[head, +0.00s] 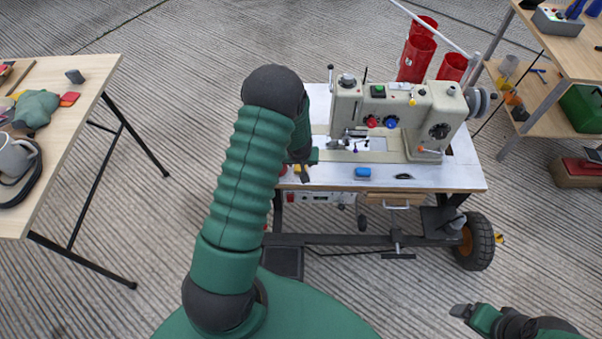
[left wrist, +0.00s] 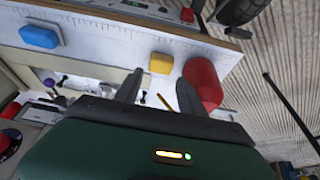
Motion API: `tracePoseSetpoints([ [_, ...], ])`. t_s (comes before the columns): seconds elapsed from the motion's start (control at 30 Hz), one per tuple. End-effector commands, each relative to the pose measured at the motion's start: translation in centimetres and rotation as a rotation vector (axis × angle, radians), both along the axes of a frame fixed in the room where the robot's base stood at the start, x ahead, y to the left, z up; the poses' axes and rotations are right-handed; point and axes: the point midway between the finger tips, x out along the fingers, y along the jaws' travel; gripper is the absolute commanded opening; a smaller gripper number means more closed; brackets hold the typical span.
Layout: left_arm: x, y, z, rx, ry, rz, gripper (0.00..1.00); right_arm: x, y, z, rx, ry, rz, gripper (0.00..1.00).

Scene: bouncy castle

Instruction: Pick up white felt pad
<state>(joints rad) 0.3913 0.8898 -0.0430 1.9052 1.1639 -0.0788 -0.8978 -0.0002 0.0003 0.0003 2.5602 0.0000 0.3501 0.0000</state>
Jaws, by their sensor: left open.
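I cannot make out a separate white felt pad against the pale top of the sewing table (head: 330,182). My left gripper (head: 304,174) is over the near left part of this table, partly hidden by my own arm. In the left wrist view the left gripper (left wrist: 160,78) is open, with nothing seen between its fingers. A yellow block (left wrist: 161,63) lies just beyond the fingertips, and a red rounded piece (left wrist: 203,82) is beside the right-hand finger. My right gripper (head: 462,311) is low at the right, away from the table; its jaws are too small to read.
A cream sewing machine (head: 420,118) stands on the table, with red spools (head: 416,58) behind it. A blue block (head: 362,172) lies near the front edge and also shows in the left wrist view (left wrist: 40,36). A wooden table (head: 75,110) is left, shelves (head: 555,95) right.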

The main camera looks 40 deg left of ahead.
Motion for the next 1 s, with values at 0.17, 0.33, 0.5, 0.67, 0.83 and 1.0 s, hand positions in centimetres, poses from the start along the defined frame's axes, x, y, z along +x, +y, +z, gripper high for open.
tracePoseSetpoints([
  [0.17, 0.6, 0.4, -2.1, 0.000, -0.002, 0.001, 0.47, 0.0, 0.0, -1.1, 0.000, -0.001, 0.000, 0.84],
  [0.33, 1.2, 1.2, -5.3, 0.000, 0.000, 0.001, 0.47, 0.0, 0.0, -3.0, 0.000, -0.001, -0.001, 0.84],
  [0.5, 1.8, 1.6, -6.4, 0.000, -0.001, 0.000, 0.47, 0.0, 0.0, -3.1, 0.000, -0.001, 0.000, 0.84],
  [0.67, 1.8, 1.6, -6.3, 0.000, -0.001, 0.000, 0.47, 0.0, 0.0, -3.0, 0.000, -0.001, 0.000, 0.84],
  [0.83, 1.8, 1.6, -6.3, 0.000, -0.001, 0.000, 0.28, 0.0, 0.0, -3.0, 0.000, -0.001, 0.000, 0.84],
  [1.0, 1.8, 1.6, -6.3, 0.000, -0.001, 0.000, 0.05, 0.0, 0.0, -3.0, 0.000, -0.001, 0.000, 0.84],
])
